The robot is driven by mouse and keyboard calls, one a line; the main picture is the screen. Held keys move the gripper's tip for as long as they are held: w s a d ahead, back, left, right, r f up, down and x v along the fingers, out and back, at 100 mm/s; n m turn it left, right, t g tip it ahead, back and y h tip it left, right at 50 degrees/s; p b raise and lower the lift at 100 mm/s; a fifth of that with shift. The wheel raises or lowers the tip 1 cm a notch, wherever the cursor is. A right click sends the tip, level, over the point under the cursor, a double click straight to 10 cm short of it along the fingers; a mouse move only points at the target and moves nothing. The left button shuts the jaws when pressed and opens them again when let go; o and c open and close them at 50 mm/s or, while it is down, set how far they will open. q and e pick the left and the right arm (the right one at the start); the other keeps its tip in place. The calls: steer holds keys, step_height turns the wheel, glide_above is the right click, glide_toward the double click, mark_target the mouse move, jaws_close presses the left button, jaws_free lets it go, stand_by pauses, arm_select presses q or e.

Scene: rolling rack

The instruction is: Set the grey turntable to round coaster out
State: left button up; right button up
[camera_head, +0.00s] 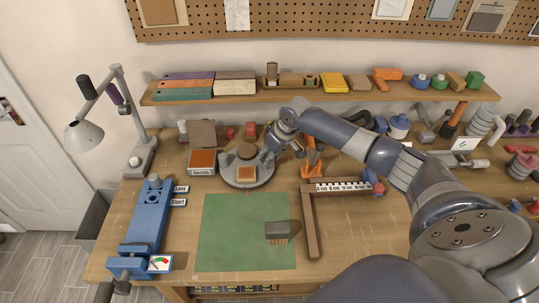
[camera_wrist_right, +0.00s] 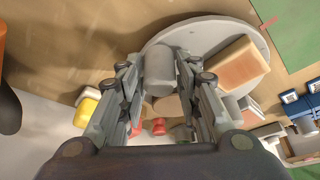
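The grey turntable (camera_head: 262,178) is a round disc on the bench, left of centre in the head view; part of its disc (camera_wrist_right: 190,38) shows in the right wrist view. A square orange-tan piece (camera_head: 246,173) sits on its near side, and shows as a block (camera_wrist_right: 228,65) in the wrist view. A dark round piece (camera_head: 246,152) is on its far side. My right gripper (camera_head: 266,154) is at the turntable's right far edge. Its fingers are apart on either side of a grey upright post (camera_wrist_right: 160,70), with visible gaps. My left gripper is not in view.
A tray with an orange square (camera_head: 202,160) is left of the turntable. An orange stand (camera_head: 312,165) is close on the right. A green mat (camera_head: 240,225) with a brush (camera_head: 277,230) lies in front. A shelf (camera_head: 350,95) runs behind.

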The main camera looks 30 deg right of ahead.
jaws_close()
